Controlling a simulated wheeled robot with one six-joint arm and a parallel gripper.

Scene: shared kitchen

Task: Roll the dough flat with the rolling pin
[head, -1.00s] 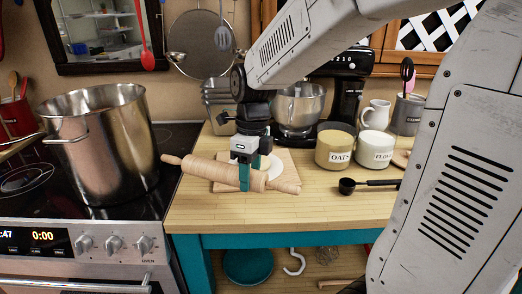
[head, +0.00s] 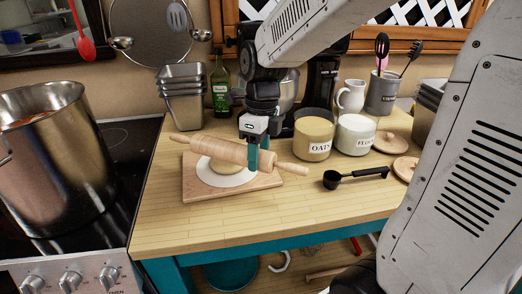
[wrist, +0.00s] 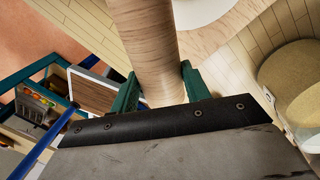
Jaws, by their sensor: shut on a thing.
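My gripper (head: 252,160) is shut on the wooden rolling pin (head: 214,149), with its teal fingers around the barrel toward the right end. The pin lies slanted across the dough (head: 226,167), which shows as a pale lump below it on a white round sheet (head: 222,180). The sheet is on a wooden board (head: 262,184) on the counter. Whether the pin touches the dough cannot be told. In the wrist view the pin (wrist: 147,45) runs up between the two teal fingers (wrist: 160,88).
A large steel pot (head: 55,155) stands on the stove at left. Oats (head: 313,135) and flour (head: 356,136) jars stand right of the board. A black scoop (head: 352,177) lies in front of them. The counter's front strip (head: 200,228) is clear.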

